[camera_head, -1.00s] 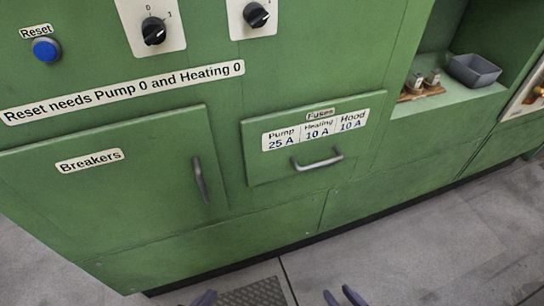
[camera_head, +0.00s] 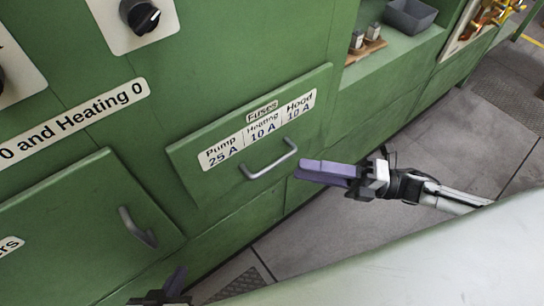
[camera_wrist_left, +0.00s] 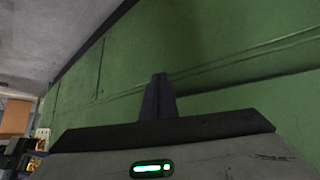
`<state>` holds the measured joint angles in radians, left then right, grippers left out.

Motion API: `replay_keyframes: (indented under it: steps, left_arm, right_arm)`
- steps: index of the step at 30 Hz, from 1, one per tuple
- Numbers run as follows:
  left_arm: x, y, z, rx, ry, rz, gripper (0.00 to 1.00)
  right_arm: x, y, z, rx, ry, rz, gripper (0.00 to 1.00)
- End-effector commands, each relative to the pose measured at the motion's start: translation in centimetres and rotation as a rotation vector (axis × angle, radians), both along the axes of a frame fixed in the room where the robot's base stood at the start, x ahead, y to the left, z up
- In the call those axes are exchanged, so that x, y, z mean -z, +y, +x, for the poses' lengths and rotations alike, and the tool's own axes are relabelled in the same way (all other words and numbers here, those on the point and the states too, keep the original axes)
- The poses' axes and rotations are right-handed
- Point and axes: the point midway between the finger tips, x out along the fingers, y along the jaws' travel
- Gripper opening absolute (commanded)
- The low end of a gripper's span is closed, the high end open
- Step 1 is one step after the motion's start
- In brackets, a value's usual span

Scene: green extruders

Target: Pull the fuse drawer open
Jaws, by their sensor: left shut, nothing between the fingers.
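The fuse drawer (camera_head: 225,180) is a green front in the green cabinet, labelled "Fuses", with a grey bar handle (camera_head: 268,166). It appears shut. My right gripper (camera_head: 302,171) has purple fingers. It is just right of the handle and appears apart from it, seen from the side, so its opening is unclear. My left gripper (camera_head: 178,278) is at the bottom edge of the head view, partly cut off, away from the drawer. In the left wrist view its dark fingers (camera_wrist_left: 158,98) are together and empty, facing green panels.
The breakers door (camera_head: 65,225) with its own handle (camera_head: 137,226) is at lower left. A black knob (camera_head: 141,16) is above. A niche at upper right holds a grey bin (camera_head: 410,15) and a wooden holder with small fuses (camera_head: 367,48). Open floor lies to the right.

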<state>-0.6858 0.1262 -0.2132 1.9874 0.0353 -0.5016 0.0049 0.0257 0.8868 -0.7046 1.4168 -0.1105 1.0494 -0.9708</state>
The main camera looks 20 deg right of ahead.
Motion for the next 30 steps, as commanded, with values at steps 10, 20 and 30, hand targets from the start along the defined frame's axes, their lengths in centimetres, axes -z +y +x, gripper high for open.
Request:
replay_keyframes:
  steps: [10,20,30]
  left_arm:
    - [-0.7,0.1,-0.2,-0.005,-0.001,-0.004,0.00]
    - [-0.5,0.3,-0.3,-0.008,0.005,-0.002,0.00]
    - [-0.4,0.4,-0.3,-0.007,0.005,0.001,0.00]
  right_arm:
    - [-1.1,5.8,2.7,-0.001,-0.001,0.004,0.30]
    - [-1.1,7.5,3.4,0.002,0.003,0.002,0.30]
    - [-1.1,7.5,3.4,0.001,0.002,0.002,0.01]
